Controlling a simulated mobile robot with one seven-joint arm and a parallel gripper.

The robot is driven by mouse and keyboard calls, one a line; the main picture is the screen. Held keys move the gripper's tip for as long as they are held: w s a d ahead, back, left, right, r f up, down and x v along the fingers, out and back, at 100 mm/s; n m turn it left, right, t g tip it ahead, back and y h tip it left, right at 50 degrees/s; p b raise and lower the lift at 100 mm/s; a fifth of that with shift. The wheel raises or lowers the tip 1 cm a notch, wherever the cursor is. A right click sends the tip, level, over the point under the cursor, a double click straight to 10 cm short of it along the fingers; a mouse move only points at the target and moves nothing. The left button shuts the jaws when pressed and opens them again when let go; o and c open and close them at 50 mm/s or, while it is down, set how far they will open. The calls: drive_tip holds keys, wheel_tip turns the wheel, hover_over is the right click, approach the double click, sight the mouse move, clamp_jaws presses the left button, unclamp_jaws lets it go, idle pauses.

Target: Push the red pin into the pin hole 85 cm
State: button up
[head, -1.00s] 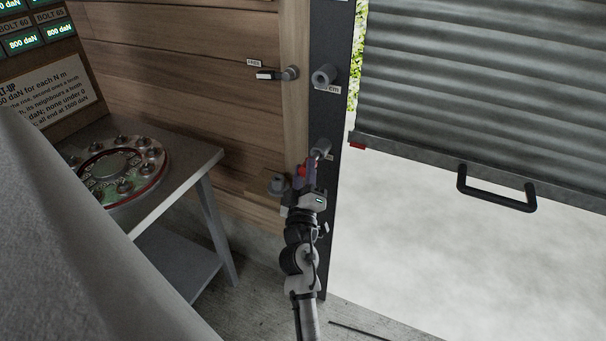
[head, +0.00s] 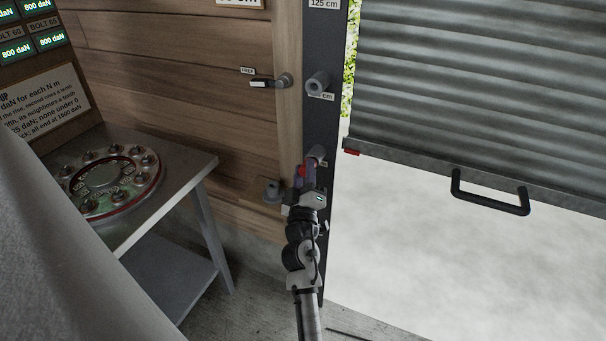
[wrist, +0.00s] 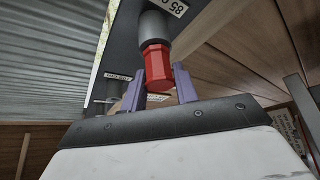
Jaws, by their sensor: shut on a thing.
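The red pin (wrist: 157,66) is between the two purple fingers of my gripper (wrist: 160,88), which is shut on it. Its red head lies in line with a grey round boss (wrist: 154,27) beside the 85 cm label (wrist: 174,6). The head appears to meet the boss, with no bare shaft showing between them; the hole itself is hidden. In the head view my gripper (head: 306,178) is at the lower boss (head: 317,153) on the dark door post (head: 322,125). Only a bit of red (head: 300,170) shows there.
A partly raised roller shutter (head: 480,90) with a black handle (head: 490,198) is at right. Another boss (head: 317,82) and a lever (head: 268,82) are higher up. A grey holder (head: 271,190) sits on the wooden wall. A metal table (head: 185,165) with a round flange (head: 110,185) stands at left.

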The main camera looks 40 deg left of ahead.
drive_tip(key=shift+w, duration=0.15)
drive_tip(key=o, duration=1.2)
